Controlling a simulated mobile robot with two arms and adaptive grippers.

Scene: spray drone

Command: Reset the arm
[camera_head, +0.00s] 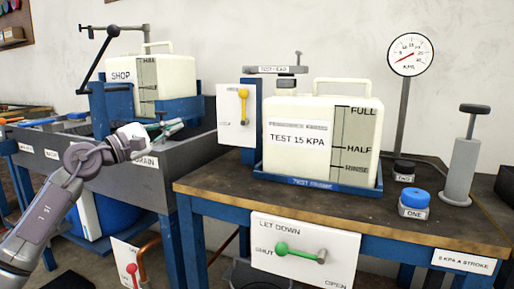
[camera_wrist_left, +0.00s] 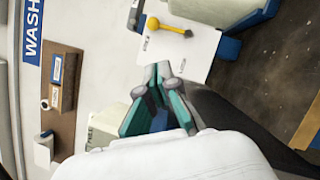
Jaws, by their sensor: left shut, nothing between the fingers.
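My left arm comes in from the left in the head view, over the dark grey trough at the left bench. My left gripper (camera_head: 176,126) is in front of the blue stand of the SHOP tank (camera_head: 120,75), small and partly hidden by the wrist. In the left wrist view the gripper's teal fingers (camera_wrist_left: 162,72) meet at the tips, with nothing between them. A white panel with a yellow lever (camera_wrist_left: 168,27) lies beyond the fingertips there. The same yellow lever (camera_head: 243,93) points up in the head view. My right gripper is not in view.
The TEST 15 KPA tank (camera_head: 298,155) stands in a blue tray on the bench. A gauge (camera_head: 412,55), blue cap ONE (camera_head: 414,198), dark cap (camera_head: 404,167) and grey hand pump (camera_head: 462,165) stand to its right. A green LET DOWN lever (camera_head: 300,252) is on the front panel.

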